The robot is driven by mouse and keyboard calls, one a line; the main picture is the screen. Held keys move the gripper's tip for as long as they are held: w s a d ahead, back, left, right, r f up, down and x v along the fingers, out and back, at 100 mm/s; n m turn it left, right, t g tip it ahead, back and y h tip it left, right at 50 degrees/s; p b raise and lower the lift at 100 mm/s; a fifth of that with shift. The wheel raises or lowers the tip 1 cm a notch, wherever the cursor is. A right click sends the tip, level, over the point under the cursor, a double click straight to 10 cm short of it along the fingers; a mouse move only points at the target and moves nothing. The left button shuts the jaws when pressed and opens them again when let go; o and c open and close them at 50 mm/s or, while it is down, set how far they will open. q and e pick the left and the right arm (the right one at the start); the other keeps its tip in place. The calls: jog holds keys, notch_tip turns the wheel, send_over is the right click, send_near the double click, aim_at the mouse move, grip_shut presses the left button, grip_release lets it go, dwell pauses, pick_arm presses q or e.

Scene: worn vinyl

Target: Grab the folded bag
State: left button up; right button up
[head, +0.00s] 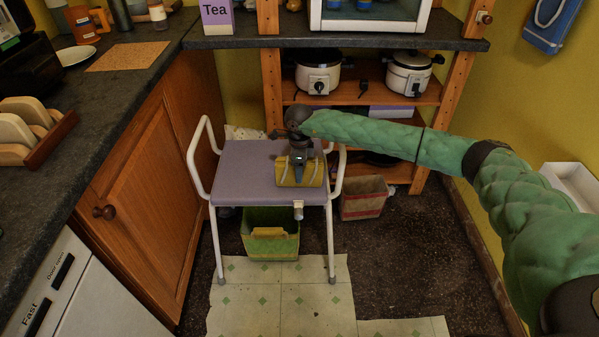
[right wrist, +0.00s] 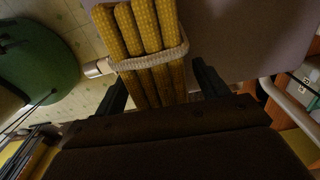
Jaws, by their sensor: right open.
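In the right wrist view the bag (right wrist: 150,35) shows as several thick folds bound by a pale band. My right gripper (head: 299,165) reaches in from the right and points down over the bag. Its two dark fingers are apart in the wrist view (right wrist: 162,86), one on each side of the bag's near end. I cannot tell whether they touch it. My left gripper is not in view.
The stool has raised white armrests (head: 200,160) on both sides. A green bin (head: 270,245) stands below it, and a red and tan box (head: 363,200) is to its right. A wooden shelf with cookers (head: 318,75) is behind. A counter (head: 130,75) runs along the left.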

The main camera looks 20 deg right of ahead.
jog(key=c, duration=1.1)
